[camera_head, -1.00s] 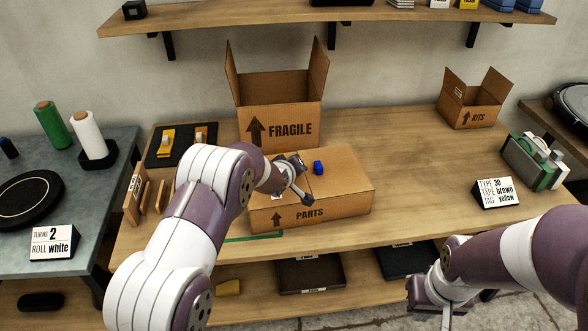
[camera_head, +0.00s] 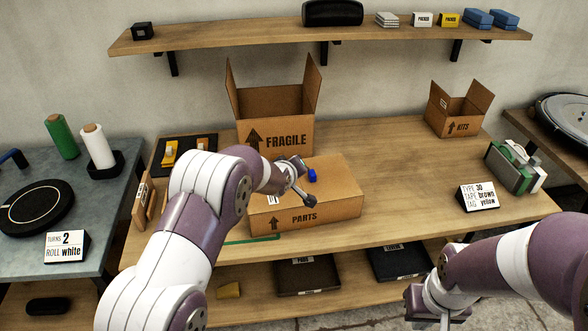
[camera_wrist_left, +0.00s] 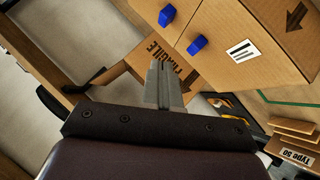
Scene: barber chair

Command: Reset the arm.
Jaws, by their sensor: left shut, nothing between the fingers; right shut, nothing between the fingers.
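My left gripper (camera_head: 304,191) is shut and empty, over the closed PARTS box (camera_head: 340,200) on the bench. In the left wrist view its closed fingers (camera_wrist_left: 165,82) point toward the boxes, with nothing between them. A small blue object (camera_head: 312,175) is on top of the PARTS box, just right of the gripper. The left wrist view shows two blue pieces (camera_wrist_left: 198,45) on that box. My right gripper (camera_head: 440,312) is shut and empty at the bottom right, in front of the bench edge and partly cut off by the frame.
An open FRAGILE box (camera_head: 277,138) stands behind the PARTS box. An open KITS box (camera_head: 455,115) is at the back right. A tape dispenser (camera_head: 515,166) and a sign (camera_head: 478,196) stand at the right. Film rolls (camera_head: 98,146) and a turntable (camera_head: 32,206) occupy the left table.

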